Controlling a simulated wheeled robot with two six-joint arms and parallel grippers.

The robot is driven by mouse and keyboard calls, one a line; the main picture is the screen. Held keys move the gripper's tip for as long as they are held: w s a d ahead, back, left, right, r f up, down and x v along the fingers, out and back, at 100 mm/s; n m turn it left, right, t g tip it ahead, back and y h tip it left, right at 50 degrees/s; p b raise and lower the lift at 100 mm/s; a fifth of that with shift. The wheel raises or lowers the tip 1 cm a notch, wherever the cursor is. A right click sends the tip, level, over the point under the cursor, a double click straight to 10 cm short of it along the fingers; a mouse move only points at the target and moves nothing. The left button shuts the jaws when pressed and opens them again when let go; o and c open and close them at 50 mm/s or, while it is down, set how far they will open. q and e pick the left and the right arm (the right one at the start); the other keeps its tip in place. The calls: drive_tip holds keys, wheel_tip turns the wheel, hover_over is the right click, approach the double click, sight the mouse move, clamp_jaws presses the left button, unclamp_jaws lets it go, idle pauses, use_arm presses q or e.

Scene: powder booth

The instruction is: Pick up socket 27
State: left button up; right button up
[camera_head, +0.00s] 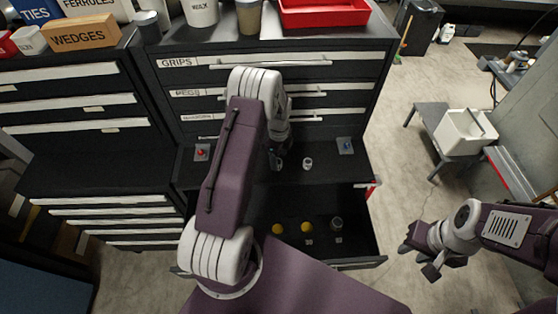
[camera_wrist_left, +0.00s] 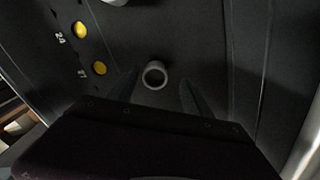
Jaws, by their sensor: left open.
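A round hollow grey socket (camera_wrist_left: 154,74) stands upright on the dark surface in the left wrist view, between the two fingertips of my left gripper (camera_wrist_left: 158,92) as seen from above. I cannot tell whether the fingers reach down to its height. My left gripper is open. In the head view this socket (camera_head: 278,164) is partly hidden by my left gripper (camera_head: 280,156). A second socket (camera_head: 307,163) stands to its right. No number is readable on either socket. The open drawer (camera_head: 372,232) holds yellow discs (camera_head: 277,229), one beside a 27 label. My right gripper (camera_head: 420,260) is open and empty.
Another dark socket (camera_head: 336,223) stands in the drawer, right of the yellow discs. A red knob (camera_head: 201,153) and a blue knob (camera_head: 346,146) flank the sockets' surface. A red tray (camera_head: 322,13) and a wedges box (camera_head: 82,35) sit on the cabinets.

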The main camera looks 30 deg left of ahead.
use_arm(q)
drive_tip(key=shift+s+a+f, duration=0.1)
drive_tip(key=shift+s+f, duration=0.1)
drive_tip(key=shift+f, duration=0.35)
drive_tip(key=shift+s+f, duration=0.25)
drive_tip(key=shift+f, duration=0.05)
drive_tip(key=shift+s, duration=0.2)
drive_tip(key=shift+w+f, duration=0.1)
drive_tip(key=shift+c, duration=0.7)
drive_tip(key=shift+w+f, duration=0.1)
drive_tip(key=shift+w, duration=0.15)
drive_tip(key=c, duration=1)
clamp_jaws()
drive_tip(key=shift+s, duration=0.15)
use_arm(e)
drive_tip(key=shift+s+a+r, duration=0.1)
drive_tip(key=shift+s+r, duration=0.5)
drive_tip(key=shift+r, duration=0.15)
